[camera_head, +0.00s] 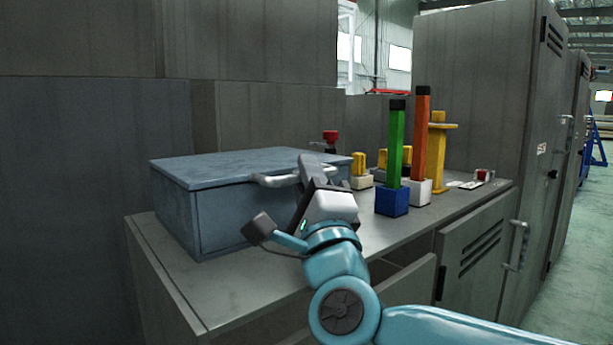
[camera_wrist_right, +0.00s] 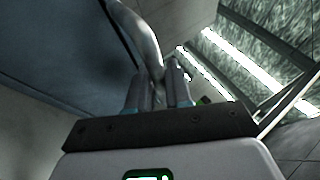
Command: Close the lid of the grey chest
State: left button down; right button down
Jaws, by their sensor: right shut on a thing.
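The grey chest (camera_head: 225,215) stands on the left part of the grey cabinet top. Its lid (camera_head: 240,165) lies flat on top and looks level with the rim; I cannot tell if a thin gap is left. A light metal handle (camera_head: 272,181) sticks out from the lid's front edge. My right gripper (camera_head: 308,168) is at the handle's right part and shut on it. The handle also shows in the right wrist view (camera_wrist_right: 140,38), running down between the two fingers (camera_wrist_right: 160,85). My arm hides part of the chest's front. My left gripper is not in view.
To the right stand a green post (camera_head: 395,145) in a blue base, an orange post (camera_head: 421,135) in a white base and a yellow stand (camera_head: 438,150). A red-topped item (camera_head: 330,137) is behind the chest. A tall cabinet (camera_head: 475,95) rises at the right. The cabinet top's front left (camera_head: 215,295) is clear.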

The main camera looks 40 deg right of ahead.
jog(key=shift+w+a+f+y, duration=0.15)
jog(key=shift+f+y, duration=0.15)
jog(key=shift+f, duration=0.15)
jog(key=c, duration=1.1)
grip_release()
jog(key=shift+r, duration=0.1)
jog(key=shift+r, duration=0.1)
